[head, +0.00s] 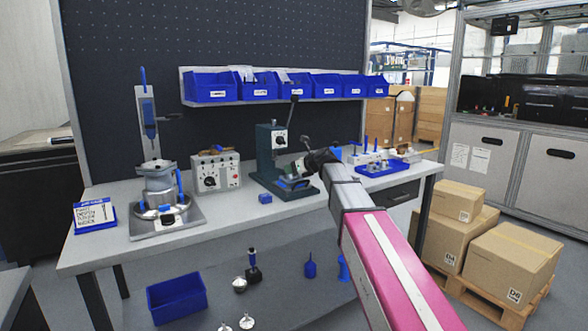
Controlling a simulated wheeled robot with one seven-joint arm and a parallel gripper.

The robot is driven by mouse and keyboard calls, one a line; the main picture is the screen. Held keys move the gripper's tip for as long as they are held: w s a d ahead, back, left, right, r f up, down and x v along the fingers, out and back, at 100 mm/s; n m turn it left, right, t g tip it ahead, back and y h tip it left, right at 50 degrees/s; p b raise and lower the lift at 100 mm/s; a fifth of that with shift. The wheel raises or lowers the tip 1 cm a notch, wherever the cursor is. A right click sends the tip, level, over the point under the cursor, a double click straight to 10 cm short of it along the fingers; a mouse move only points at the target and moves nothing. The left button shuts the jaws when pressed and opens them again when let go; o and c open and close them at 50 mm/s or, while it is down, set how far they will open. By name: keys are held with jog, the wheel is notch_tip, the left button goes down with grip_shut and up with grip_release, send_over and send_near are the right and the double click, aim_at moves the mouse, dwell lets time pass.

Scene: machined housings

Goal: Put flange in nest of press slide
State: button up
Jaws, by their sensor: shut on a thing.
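The dark green press (270,143) stands on the bench with a black lever and a white dial. At its base is the slide, with a blue part (293,183) toward the front. My gripper (299,167) is at the end of my pink and grey arm, just above and right of the slide. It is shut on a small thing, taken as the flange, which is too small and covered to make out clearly. I cannot tell whether it touches the nest, which is hidden from this angle.
A grey control box (216,172) and a metal fixture (160,190) stand left of the press. A small blue block (265,198) lies before it. A blue tray (383,168) is at the right. Blue bins (211,87) hang above. Clear bench lies at the front.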

jog(key=shift+f, duration=0.45)
jog(key=o, duration=1.2)
jog(key=shift+c, duration=0.2)
jog(key=shift+r, duration=0.55)
jog(key=v, duration=1.2)
